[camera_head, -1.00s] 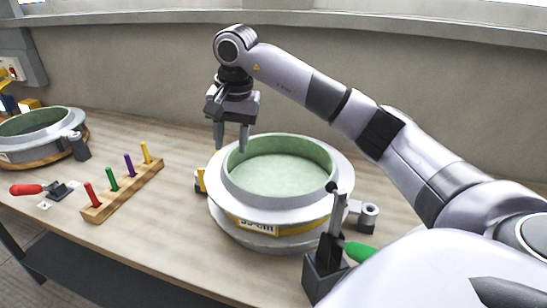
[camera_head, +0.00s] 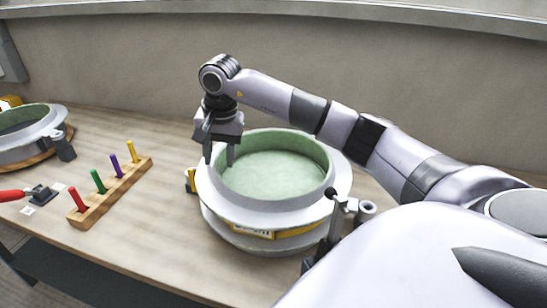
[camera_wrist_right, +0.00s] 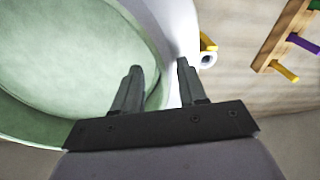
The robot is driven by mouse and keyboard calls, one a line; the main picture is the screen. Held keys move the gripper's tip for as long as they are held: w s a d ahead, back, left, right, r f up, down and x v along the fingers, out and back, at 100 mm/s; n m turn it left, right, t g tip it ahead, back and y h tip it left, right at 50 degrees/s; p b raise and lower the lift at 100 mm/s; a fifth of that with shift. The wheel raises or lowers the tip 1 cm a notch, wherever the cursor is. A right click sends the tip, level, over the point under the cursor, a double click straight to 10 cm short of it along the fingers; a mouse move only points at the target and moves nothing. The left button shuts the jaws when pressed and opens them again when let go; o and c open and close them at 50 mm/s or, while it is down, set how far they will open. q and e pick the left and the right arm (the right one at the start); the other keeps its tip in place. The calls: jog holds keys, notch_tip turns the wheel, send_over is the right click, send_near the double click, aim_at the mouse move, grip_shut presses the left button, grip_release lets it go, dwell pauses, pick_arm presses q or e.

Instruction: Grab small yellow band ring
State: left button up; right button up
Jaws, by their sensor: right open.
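The round grey mould ring (camera_head: 240,212) with a pale green inside stands on the bench. A yellow band (camera_head: 255,235) with dark lettering runs along its front, partly hidden. A small yellow piece (camera_head: 191,181) sits at its left side; a yellow piece (camera_wrist_right: 208,43) also shows beside the rim in the right wrist view. No separate small yellow ring can be made out. My right gripper (camera_head: 220,160) is open and empty, pointing down at the mould's left rear rim. In the right wrist view its fingers (camera_wrist_right: 159,68) lie over the inner wall and rim. My left gripper is not in view.
A wooden rack (camera_head: 122,190) with red, green, purple and yellow pegs stands left of the mould. A second mould (camera_head: 30,150) and a red-handled clamp (camera_head: 38,195) are farther left. A dark upright clamp (camera_head: 333,222) stands at the mould's front right. Bench space between rack and mould is clear.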

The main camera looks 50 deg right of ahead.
grip_shut()
dwell(1.4)
